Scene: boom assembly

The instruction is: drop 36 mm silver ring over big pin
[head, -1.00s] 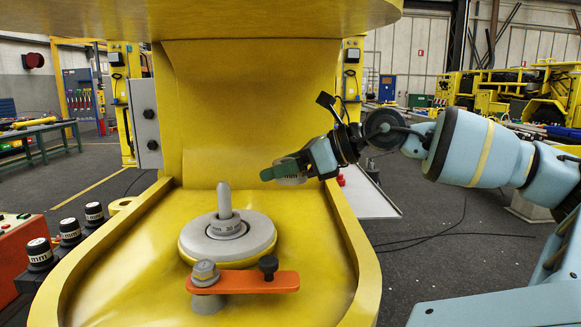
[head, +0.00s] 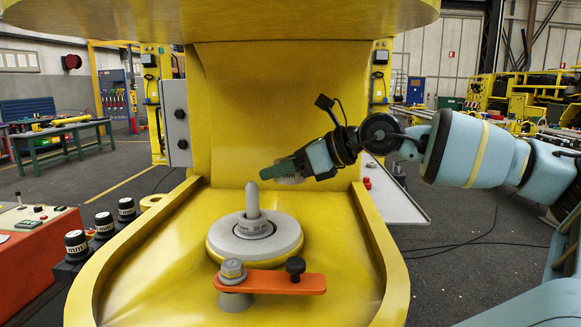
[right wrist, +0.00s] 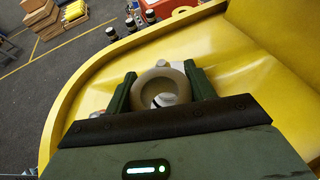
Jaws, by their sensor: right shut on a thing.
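The big pin (head: 252,200) stands upright with a pointed top in the yellow boom bed. A ring marked "30" sits around its foot, on a wide grey disc (head: 285,238) with a yellow rim. My right gripper (head: 280,172) is shut on the silver ring (head: 290,180), held a little above and to the right of the pin's tip. In the right wrist view the ring (right wrist: 144,88) sits between the two green fingers, and something pale shows through its hole. The held ring's size marking is not readable. My left gripper is not in view.
An orange lever (head: 280,283) with a bolt and black knob lies in front of the disc. Several black knobs marked "mm" (head: 76,244) stand at the left beside an orange box (head: 35,245). Yellow side walls (head: 385,240) border the bed.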

